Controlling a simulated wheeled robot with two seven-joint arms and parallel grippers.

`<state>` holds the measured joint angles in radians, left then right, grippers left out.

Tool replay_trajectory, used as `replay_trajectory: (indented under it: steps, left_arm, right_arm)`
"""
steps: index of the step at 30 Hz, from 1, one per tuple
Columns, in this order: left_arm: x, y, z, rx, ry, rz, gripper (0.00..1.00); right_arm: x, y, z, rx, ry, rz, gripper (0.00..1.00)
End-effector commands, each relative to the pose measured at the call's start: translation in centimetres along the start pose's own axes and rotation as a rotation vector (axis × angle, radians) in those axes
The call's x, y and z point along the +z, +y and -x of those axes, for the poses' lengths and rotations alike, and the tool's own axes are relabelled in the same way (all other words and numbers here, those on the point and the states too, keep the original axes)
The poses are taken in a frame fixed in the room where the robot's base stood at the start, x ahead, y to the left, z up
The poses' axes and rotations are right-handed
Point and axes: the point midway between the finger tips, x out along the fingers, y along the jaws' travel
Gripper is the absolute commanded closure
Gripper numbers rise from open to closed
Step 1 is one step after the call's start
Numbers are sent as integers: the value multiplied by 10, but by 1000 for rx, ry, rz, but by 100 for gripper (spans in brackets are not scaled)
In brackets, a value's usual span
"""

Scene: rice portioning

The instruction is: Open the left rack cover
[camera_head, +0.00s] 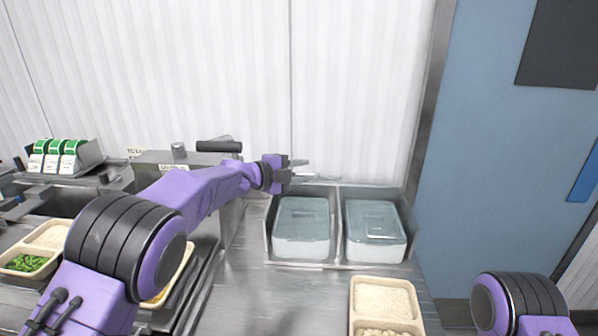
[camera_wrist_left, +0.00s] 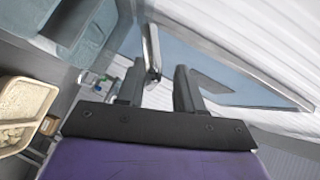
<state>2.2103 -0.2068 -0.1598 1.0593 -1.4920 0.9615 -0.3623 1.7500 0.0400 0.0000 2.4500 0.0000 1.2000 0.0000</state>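The left rack cover (camera_head: 304,210) is a translucent blue-grey lid lying shut over the left bin of the metal rack (camera_head: 336,262). My left gripper (camera_head: 304,170) is just behind the rack's back left corner, above and beyond the cover, and apart from it. In the left wrist view its two dark fingers (camera_wrist_left: 160,82) stand apart, with a metal rod-like piece (camera_wrist_left: 151,45) showing between or beyond them. I cannot tell whether they touch it. My right arm shows at the lower right, but its gripper is out of view.
A matching right cover (camera_head: 375,217) lies over the right bin. A food tray with rice (camera_head: 384,300) sits in front of the rack. More trays of food (camera_head: 28,262) and a label dispenser (camera_head: 65,155) stand at the left.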

Motion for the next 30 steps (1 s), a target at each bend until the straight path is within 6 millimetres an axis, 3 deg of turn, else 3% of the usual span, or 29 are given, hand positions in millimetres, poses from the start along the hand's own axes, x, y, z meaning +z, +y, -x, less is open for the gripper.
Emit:
replay_trajectory:
  steps: [5, 12, 18, 30]
  left_arm:
    - [1, 2, 9, 0, -3, -2, 64]
    - [1, 4, 65, -4, -3, -2, 64]
    - [0, 2, 100, -1, -2, -2, 64]
    - [-1, 0, 107, -1, 0, -1, 64]
  right_arm:
    - [3, -1, -8, 0, 0, 0, 57]
    - [15, -3, -36, 0, 0, 0, 57]
    - [19, -4, -46, 0, 0, 0, 57]
    - [19, -4, -46, 0, 0, 0, 57]
